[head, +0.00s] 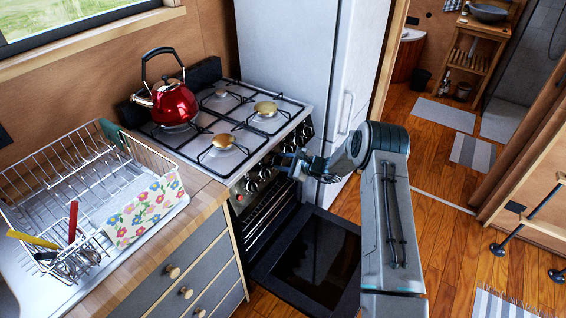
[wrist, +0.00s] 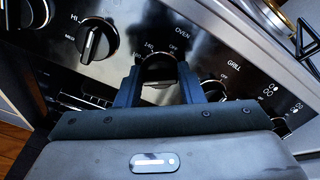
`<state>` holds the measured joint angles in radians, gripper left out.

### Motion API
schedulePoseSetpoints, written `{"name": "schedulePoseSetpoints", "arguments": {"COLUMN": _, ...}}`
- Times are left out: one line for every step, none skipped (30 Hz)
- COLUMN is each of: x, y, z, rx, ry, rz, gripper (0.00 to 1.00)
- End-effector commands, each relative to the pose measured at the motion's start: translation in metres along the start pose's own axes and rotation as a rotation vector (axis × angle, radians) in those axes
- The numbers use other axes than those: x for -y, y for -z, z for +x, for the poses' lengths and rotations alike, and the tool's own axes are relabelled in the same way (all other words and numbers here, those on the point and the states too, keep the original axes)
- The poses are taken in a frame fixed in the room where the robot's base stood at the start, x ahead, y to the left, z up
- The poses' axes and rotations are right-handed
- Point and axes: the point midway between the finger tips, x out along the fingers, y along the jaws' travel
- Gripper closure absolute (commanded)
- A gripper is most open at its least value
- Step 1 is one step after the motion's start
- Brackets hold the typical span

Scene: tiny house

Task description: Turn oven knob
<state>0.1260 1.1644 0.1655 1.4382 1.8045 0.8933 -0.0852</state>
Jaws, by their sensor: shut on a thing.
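The oven knob (wrist: 158,68) is a dark round knob under the printed word OVEN on the black control panel (wrist: 190,25) in the wrist view. My gripper (wrist: 160,84) has one finger on each side of this knob and is shut on it. The body of my gripper hides the lower part of the panel. In the head view my gripper (head: 287,163) reaches the front panel of the stove (head: 208,166). There the oven knob itself is hidden or too small to make out.
Another knob (wrist: 97,41) sits left of the oven knob, and the grill knob (wrist: 213,90) sits close on its right. The oven door (head: 306,262) hangs open below my arm. A red kettle (head: 175,103) stands on the hob.

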Motion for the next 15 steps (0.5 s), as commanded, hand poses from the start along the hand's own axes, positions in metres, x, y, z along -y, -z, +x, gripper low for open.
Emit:
{"name": "schedulePoseSetpoints", "arguments": {"x": -0.0003, "y": 0.0018, "z": 0.0002, "rx": 0.0, "ry": 0.001, "rz": 0.007, "gripper": 0.88}}
{"name": "schedulePoseSetpoints", "arguments": {"x": -0.0005, "y": 0.0022, "z": 0.0004, "rx": 0.0, "ry": 0.001, "rz": 0.014, "gripper": 0.88}}
{"name": "schedulePoseSetpoints", "arguments": {"x": -0.0007, "y": 0.0025, "z": 0.0007, "rx": 0.0, "ry": 0.001, "rz": 0.025, "gripper": 0.88}}
{"name": "schedulePoseSetpoints", "arguments": {"x": -0.0007, "y": 0.0026, "z": 0.0008, "rx": 0.0, "ry": 0.001, "rz": 0.034, "gripper": 0.88}}
{"name": "schedulePoseSetpoints", "arguments": {"x": -0.0007, "y": 0.0027, "z": 0.0008, "rx": 0.0, "ry": 0.002, "rz": 0.043, "gripper": 0.88}}
{"name": "schedulePoseSetpoints", "arguments": {"x": -0.0005, "y": 0.0026, "z": 0.0007, "rx": 0.0, "ry": 0.002, "rz": 0.056, "gripper": 0.88}}
{"name": "schedulePoseSetpoints", "arguments": {"x": -0.0004, "y": 0.0022, "z": 0.0005, "rx": 0.0, "ry": 0.001, "rz": 0.062, "gripper": 0.88}}
{"name": "schedulePoseSetpoints", "arguments": {"x": -0.0002, "y": 0.0016, "z": 0.0004, "rx": 0.001, "ry": 0.001, "rz": 0.067, "gripper": 0.88}}
{"name": "schedulePoseSetpoints", "arguments": {"x": 0.0001, "y": 0.0007, "z": 0.0001, "rx": 0.001, "ry": 0.001, "rz": 0.071, "gripper": 0.88}}
{"name": "schedulePoseSetpoints", "arguments": {"x": 0.0003, "y": 0.0003, "z": 0.0, "rx": 0.0, "ry": 0.0, "rz": 0.072, "gripper": 0.88}}
{"name": "schedulePoseSetpoints", "arguments": {"x": 0.0004, "y": 0.0, "z": -0.0001, "rx": 0.0, "ry": 0.0, "rz": 0.072, "gripper": 0.88}}
{"name": "schedulePoseSetpoints", "arguments": {"x": 0.0003, "y": 0.0, "z": -0.0002, "rx": 0.0, "ry": 0.0, "rz": 0.071, "gripper": 0.88}}
{"name": "schedulePoseSetpoints", "arguments": {"x": 0.0004, "y": 0.0, "z": -0.0002, "rx": 0.0, "ry": 0.0, "rz": 0.071, "gripper": 0.88}}
{"name": "schedulePoseSetpoints", "arguments": {"x": 0.0003, "y": 0.0, "z": -0.0002, "rx": 0.0, "ry": 0.0, "rz": 0.071, "gripper": 0.88}}
{"name": "schedulePoseSetpoints", "arguments": {"x": 0.0003, "y": 0.0, "z": -0.0002, "rx": 0.0, "ry": 0.0, "rz": 0.071, "gripper": 0.88}}
